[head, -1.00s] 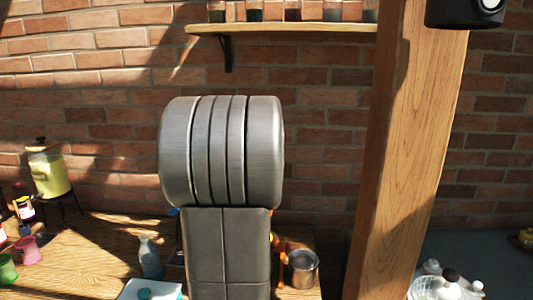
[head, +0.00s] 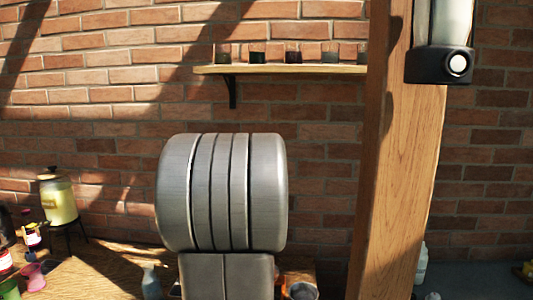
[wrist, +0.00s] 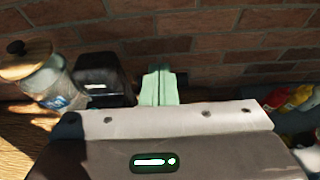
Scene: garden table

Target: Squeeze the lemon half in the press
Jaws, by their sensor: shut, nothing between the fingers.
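My gripper (wrist: 158,84) shows in the wrist view as a pair of pale green fingers, shut with nothing between them, pointing toward the brick wall. A pale plate and a dark housing with a green light, both mine, fill the bottom of that view. In the head view my grey arm stands in the middle and hides the table behind it; the gripper does not show there. I cannot make out a lemon half or a press in either view.
A lidded jar of yellow liquid (head: 58,198) stands at the left; a lidded jar (wrist: 45,82) and black block (wrist: 105,80) show in the wrist view. A pink cup (head: 33,276), a bluish bottle (head: 151,282) and a metal mug (head: 302,291) are on the table. A wooden post (head: 400,180) rises right.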

